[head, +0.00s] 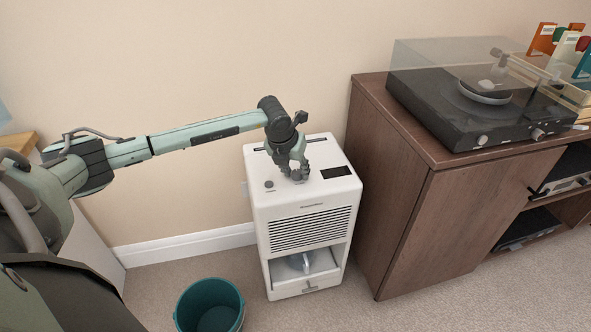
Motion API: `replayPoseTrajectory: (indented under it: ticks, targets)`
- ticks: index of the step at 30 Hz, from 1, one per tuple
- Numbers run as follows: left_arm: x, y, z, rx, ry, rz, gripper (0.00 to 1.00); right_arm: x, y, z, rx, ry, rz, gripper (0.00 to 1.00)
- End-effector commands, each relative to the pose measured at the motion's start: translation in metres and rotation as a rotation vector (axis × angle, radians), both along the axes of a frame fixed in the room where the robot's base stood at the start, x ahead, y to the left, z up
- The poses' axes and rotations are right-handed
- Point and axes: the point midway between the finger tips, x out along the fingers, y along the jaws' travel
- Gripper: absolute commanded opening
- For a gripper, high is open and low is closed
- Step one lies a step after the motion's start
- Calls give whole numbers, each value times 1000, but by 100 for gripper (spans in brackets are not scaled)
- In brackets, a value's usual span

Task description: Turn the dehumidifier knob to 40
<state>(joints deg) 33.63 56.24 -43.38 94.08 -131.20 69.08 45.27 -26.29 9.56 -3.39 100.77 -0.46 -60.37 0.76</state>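The white dehumidifier (312,212) stands on the carpet against the wall, left of the wooden cabinet. Its top carries a dark display (336,172) at the right and a small dark round control (269,184) at the front left. My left gripper (299,176) points down onto the middle of the top, its fingers at or just above the surface. The fingers hide that part of the top, so a knob beneath them and any number marks cannot be made out. Whether the fingers are closed on something is too small to tell. My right gripper is out of view.
A teal bucket (209,305) stands on the carpet at the front left of the dehumidifier. The brown cabinet (405,200) stands close on the right, with a turntable (470,100) and a record crate (565,95) on top. Carpet in front is clear.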

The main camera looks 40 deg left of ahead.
Motion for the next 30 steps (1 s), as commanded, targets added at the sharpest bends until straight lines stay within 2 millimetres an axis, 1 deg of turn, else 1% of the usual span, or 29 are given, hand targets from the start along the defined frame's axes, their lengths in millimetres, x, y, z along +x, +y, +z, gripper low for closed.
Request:
replayPoseTrajectory:
  ticks: [1,6,7,17,19,23,30]
  targets:
    - [0,0,0,0,0,0,23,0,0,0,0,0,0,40]
    - [0,0,0,0,0,0,2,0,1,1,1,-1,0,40]
    - [0,0,0,0,0,0,0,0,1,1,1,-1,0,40]
    - [0,0,-1,-1,-1,-43,0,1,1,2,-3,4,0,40]
    - [0,1,-2,0,-1,-72,0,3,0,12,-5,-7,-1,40]
    - [0,2,-2,0,0,-153,0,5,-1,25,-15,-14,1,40]
    - [1,4,-2,-1,-2,-363,0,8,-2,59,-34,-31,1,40]
